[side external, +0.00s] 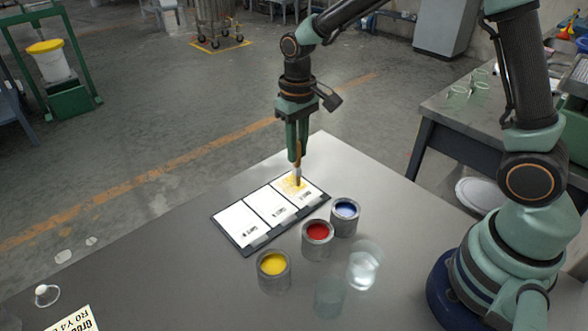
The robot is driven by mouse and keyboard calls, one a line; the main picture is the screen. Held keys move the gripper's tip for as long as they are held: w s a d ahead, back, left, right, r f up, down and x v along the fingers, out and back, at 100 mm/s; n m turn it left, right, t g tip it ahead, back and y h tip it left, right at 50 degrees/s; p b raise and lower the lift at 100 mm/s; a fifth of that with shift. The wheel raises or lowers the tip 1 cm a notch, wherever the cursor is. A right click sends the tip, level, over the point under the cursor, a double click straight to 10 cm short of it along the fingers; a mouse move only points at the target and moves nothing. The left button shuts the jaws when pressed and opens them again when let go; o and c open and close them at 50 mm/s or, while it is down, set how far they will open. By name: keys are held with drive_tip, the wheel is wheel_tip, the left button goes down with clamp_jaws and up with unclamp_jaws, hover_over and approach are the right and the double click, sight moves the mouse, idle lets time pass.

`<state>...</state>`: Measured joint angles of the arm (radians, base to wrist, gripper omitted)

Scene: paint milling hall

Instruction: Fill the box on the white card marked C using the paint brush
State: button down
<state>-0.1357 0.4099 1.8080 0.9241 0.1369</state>
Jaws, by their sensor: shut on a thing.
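My gripper (297,154) is shut on the paint brush (298,179), which points down. Its tip is at the rear right white card (311,196), touching or just above it; I cannot tell which. That card carries uneven yellow paint. The middle white card (268,206) and the front left white card (238,222) show no paint. All three lie on a dark board (262,241). Their printed marks are too small to read, so I cannot tell which is C. Pots of yellow paint (274,264), red paint (318,231) and blue paint (346,209) stand to the right.
A glass of clear liquid (363,268) and another clear glass (329,300) stand near the pots. A small glass item with a white knob (46,292) and a printed paper (72,321) are at the lower left.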

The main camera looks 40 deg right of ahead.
sight(297, 166)
drive_tip(key=shift+f, duration=0.85)
drive_tip(key=shift+w+f, duration=0.25)
drive_tip(key=shift+f, duration=0.55)
drive_tip(key=shift+w, duration=2.85)
drive_tip(key=shift+s, duration=3.15)
drive_tip(key=shift+w, duration=3.15)
wheel_tip(297, 166, up, 8)
drive_tip(key=shift+s+r, duration=0.1)
